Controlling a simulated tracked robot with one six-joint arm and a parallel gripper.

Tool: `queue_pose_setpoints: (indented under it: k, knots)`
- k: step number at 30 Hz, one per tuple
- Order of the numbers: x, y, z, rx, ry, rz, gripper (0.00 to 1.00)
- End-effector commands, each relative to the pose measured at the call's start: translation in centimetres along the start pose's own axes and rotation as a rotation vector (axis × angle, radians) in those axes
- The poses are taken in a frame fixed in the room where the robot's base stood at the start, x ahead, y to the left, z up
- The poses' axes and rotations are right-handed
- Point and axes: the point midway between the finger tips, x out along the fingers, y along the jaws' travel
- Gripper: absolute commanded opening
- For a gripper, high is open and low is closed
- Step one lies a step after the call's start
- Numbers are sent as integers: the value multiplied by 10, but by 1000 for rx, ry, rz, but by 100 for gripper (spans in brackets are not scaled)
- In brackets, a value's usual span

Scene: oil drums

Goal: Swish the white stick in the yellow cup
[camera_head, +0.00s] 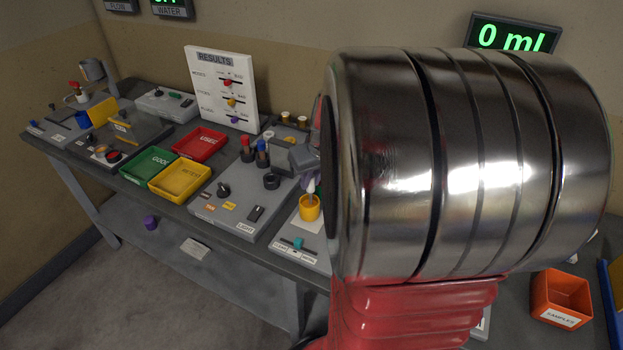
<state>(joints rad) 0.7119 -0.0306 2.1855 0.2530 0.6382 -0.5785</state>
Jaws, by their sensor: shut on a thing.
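The small yellow cup (310,212) stands on the bench, just left of my large metal arm link. A short piece of the white stick (311,186) shows above it, with its lower end inside the cup's rim. My gripper (308,170) is a small grey shape above the cup, partly hidden behind my arm, and is shut on the stick. The stick's upper part is hidden in the jaws. The liquid in the cup is too small to make out.
Left of the cup is a grey panel (232,204) with knobs and small bottles. Further left are green (149,165), red (199,144) and yellow (180,179) trays. A results board (221,88) stands behind. An orange samples box (561,296) is at right. My arm blocks much of the right.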

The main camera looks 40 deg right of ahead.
Motion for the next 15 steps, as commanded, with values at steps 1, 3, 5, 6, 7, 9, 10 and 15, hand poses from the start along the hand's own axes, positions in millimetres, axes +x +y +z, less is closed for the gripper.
queue_pose_setpoints:
  k: [1, 3, 5, 6, 7, 9, 10, 15]
  knots:
    - [0, 0, 0, 0, 0, 0, 0]
    - [0, 0, 0, 0, 0, 0, 0]
    - [0, -1, -1, 0, 0, 0, 0]
    - [0, -2, -1, 0, 1, 0, 0]
    - [0, -3, -1, 0, 1, 0, 0]
    - [0, -5, -2, 1, 1, 0, 0]
    - [0, -5, -3, 1, 1, 0, 0]
    - [1, -8, -4, 0, 1, 0, 0]
